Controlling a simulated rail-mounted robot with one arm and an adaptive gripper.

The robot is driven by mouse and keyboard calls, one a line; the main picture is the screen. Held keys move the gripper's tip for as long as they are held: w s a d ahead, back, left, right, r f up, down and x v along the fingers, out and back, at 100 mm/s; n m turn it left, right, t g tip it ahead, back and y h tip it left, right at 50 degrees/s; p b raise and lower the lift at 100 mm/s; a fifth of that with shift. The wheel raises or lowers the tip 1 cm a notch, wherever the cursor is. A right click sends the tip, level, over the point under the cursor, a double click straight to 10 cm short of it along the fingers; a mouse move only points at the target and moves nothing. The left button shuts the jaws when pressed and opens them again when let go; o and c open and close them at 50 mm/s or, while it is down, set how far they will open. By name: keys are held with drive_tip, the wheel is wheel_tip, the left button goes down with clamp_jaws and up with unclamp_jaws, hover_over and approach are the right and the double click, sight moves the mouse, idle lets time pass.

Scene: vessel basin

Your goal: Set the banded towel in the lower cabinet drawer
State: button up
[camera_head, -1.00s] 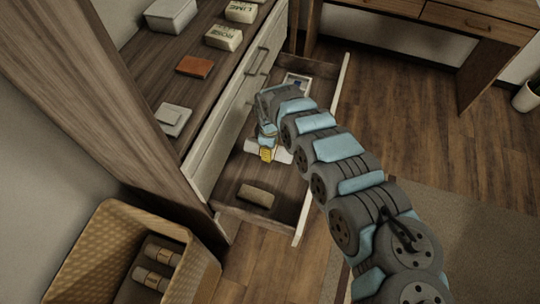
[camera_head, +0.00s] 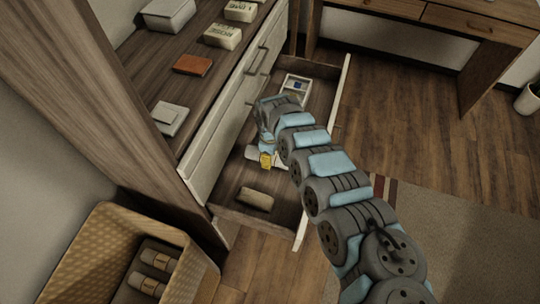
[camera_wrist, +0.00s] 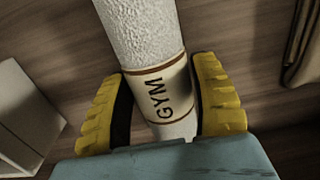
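The banded towel (camera_wrist: 142,40) is a white fuzzy roll with a band reading GYM. It lies across the open lower drawer (camera_head: 228,213). In the head view part of the towel (camera_head: 283,159) is hidden behind my arm. My gripper (camera_wrist: 162,85) is down at the towel, with one yellow finger on each side of the band. Slim gaps show between the fingers and the towel, so it looks open around it. In the head view my gripper (camera_head: 266,161) is over the middle of the drawer.
A wicker basket (camera_head: 125,225) with banded rolls stands at lower left. The cabinet top (camera_head: 190,85) holds several boxes and an orange block (camera_head: 193,65).

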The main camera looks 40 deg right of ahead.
drive_tip(key=shift+o, duration=0.8)
drive_tip(key=shift+r, duration=0.1)
wheel_tip(320, 180, up, 12)
drive_tip(key=p, duration=0.5)
